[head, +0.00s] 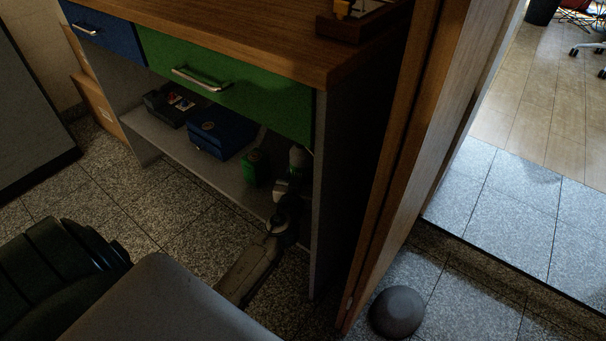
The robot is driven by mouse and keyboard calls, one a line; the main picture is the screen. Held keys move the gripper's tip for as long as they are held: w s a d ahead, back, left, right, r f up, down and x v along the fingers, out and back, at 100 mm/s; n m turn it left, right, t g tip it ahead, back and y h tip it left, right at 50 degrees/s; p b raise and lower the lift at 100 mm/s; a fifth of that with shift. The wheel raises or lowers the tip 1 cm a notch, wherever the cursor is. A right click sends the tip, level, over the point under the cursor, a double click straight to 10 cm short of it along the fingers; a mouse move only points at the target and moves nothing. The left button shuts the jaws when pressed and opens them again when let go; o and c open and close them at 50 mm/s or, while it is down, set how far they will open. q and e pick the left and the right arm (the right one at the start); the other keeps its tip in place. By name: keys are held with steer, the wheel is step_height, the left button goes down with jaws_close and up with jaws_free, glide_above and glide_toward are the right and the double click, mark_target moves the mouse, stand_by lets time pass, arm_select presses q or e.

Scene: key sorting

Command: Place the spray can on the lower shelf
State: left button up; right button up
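The lower shelf (178,152) is the grey board under the drawers of the wooden-topped cabinet. An arm of mine, apparently the left, reaches from the lower left into the right end of this bay. Its gripper (284,190) is small and dark here, near the right side panel. A pale-topped upright object (297,157), possibly the spray can, stands just beyond the gripper. I cannot tell whether the fingers touch it or are closed around it. My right gripper is not in view.
A green object (256,168), a blue case (222,134) and a dark box (169,105) stand on the shelf. The green drawer (225,82) and blue drawer (103,34) are above. A wooden door edge (392,170) and grey dome (397,311) are at right.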

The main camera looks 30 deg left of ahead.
arm_select(q)
steer(key=shift+f, duration=0.15)
steer(key=o, duration=1.1)
steer(key=shift+o, duration=0.6)
steer(key=shift+s+r, duration=0.1)
steer(key=shift+r, duration=0.15)
steer(key=b+v, duration=0.1)
steer(key=v, duration=1.1)
steer(key=shift+b, duration=0.3)
